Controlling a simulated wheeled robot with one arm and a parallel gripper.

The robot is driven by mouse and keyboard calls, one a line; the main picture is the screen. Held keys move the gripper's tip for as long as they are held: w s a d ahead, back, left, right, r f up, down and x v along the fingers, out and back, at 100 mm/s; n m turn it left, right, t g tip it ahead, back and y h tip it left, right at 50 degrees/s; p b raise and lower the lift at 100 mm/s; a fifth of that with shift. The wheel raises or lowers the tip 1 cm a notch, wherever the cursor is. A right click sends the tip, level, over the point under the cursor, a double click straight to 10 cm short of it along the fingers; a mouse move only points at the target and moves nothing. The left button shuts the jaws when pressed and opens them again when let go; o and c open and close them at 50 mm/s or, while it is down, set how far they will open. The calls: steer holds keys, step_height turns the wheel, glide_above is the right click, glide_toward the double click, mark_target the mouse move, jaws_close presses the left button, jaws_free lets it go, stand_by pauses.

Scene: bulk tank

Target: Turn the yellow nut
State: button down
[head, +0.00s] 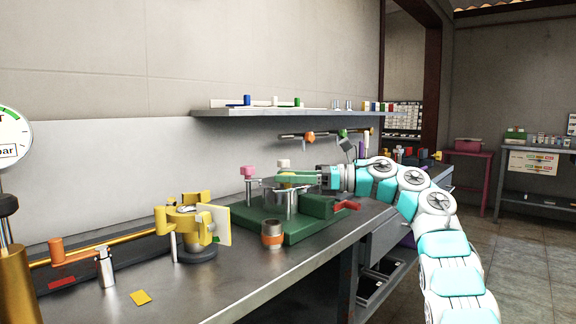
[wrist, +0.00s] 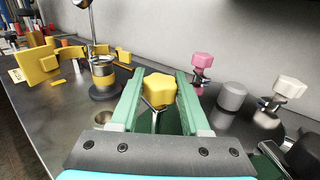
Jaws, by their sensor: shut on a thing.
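The yellow nut (wrist: 159,90) is a lobed knob on a thin metal stem in the wrist view. It sits between the two green fingers of my gripper (head: 287,177), which are shut on it. In the head view my gripper reaches in from the right over the green base (head: 262,226) on the bench, and its fingers largely hide the nut. A pink nut (wrist: 202,61) and a white nut (wrist: 290,87) stand on their own posts to the right in the wrist view, apart from my fingers. A grey cylinder (wrist: 232,95) stands between them.
A grey and orange cup (head: 272,236) stands in front of the base. A yellow clamp-like fixture (head: 195,225) stands to its left. A red lever (head: 347,206) sticks out at the base's right. A shelf (head: 300,113) runs along the wall above. The bench's front edge is clear.

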steer(key=shift+n+g+p, duration=0.3)
steer(key=shift+g+p, duration=0.2)
steer(key=shift+c, duration=1.9)
jaws_free()
steer(key=shift+d, duration=0.1)
